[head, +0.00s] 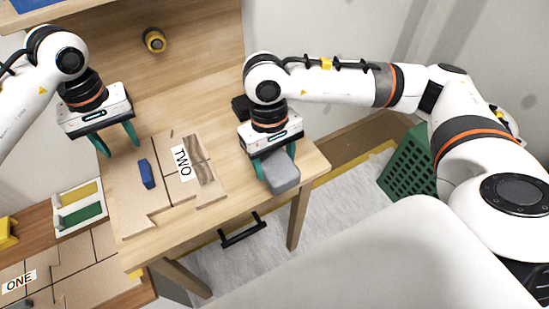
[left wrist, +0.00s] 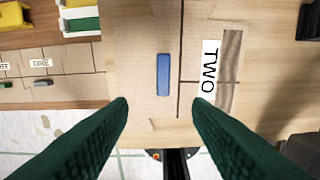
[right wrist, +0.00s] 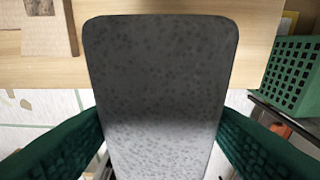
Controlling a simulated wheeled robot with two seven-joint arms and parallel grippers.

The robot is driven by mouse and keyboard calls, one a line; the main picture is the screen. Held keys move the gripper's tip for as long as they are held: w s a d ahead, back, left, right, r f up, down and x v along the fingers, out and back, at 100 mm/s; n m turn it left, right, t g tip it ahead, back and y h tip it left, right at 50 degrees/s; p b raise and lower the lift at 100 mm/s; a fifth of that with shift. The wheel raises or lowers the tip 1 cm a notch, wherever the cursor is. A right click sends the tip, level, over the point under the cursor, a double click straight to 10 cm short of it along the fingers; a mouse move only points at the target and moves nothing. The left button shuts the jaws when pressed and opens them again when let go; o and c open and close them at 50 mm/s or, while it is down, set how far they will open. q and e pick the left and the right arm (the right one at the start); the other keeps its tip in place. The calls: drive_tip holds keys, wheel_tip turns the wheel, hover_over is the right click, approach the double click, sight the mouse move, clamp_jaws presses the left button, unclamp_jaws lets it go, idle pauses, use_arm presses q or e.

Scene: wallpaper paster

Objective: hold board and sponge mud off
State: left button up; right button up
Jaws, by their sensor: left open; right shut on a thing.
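The board (head: 140,206) lies flat on the wooden table, with a label reading TWO and a brown streaked mud patch (head: 201,160) near its right edge. A blue block (head: 147,174) sits on the board; it also shows in the left wrist view (left wrist: 163,75). My left gripper (head: 118,144) is open and empty above the board's far left side. My right gripper (head: 272,170) is shut on a grey speckled sponge (head: 284,175), held near the table's right edge, right of the board. The sponge fills the middle of the right wrist view (right wrist: 160,90).
A white tray (head: 80,230) with yellow and green blocks stands left of the table, near a lower surface with a panel labelled ONE (head: 60,265). A yellow-black roll (head: 154,40) is at the back. A green basket (head: 408,165) stands on the right. Bare tabletop (head: 225,125) lies behind the board.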

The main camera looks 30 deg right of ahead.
sight(145, 176)
drive_tip(key=shift+f, duration=0.15)
use_arm(q)
drive_tip(key=f+b, duration=0.1)
drive_tip(key=f, duration=0.3)
drive_tip(key=f+b, duration=0.2)
drive_tip(key=f, duration=0.1)
drive_tip(key=f+b, duration=0.1)
drive_tip(key=f, duration=0.3)
drive_tip(key=shift+s+d+f+b, duration=0.2)
drive_tip(key=shift+d+f+b, duration=0.1)
drive_tip(key=shift+b, duration=0.1)
use_arm(e)
wheel_tip(145, 176, down, 4)
drive_tip(key=shift+s+f, duration=0.15)
use_arm(q)
clamp_jaws()
unclamp_jaws()
